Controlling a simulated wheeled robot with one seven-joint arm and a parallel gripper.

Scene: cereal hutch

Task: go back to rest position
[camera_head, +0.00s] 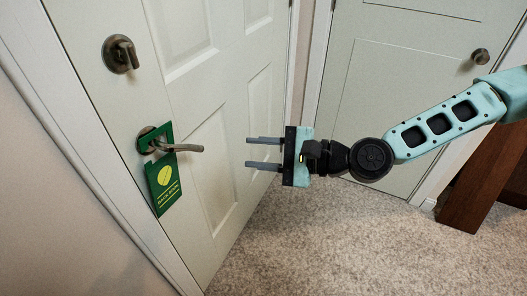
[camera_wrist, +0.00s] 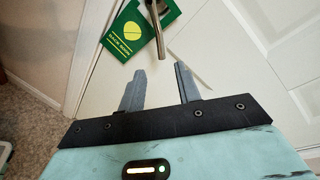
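My gripper (camera_head: 264,153) is open and empty in the head view, its two fingers pointing left toward a white door (camera_head: 215,120). The fingertips are apart from the door's lever handle (camera_head: 185,148). A green hanger sign (camera_head: 164,185) with a yellow oval hangs on that handle. In the wrist view the two grey fingers of my gripper (camera_wrist: 159,82) are spread with nothing between them. The lever handle (camera_wrist: 158,35) and the green sign (camera_wrist: 130,38) show beyond the fingertips.
A round deadbolt (camera_head: 120,54) is above the handle. A second door (camera_head: 410,80) with a round knob (camera_head: 480,55) stands behind my arm. Brown wooden furniture (camera_head: 485,180) is at the right. The carpet (camera_head: 330,245) below my gripper is clear.

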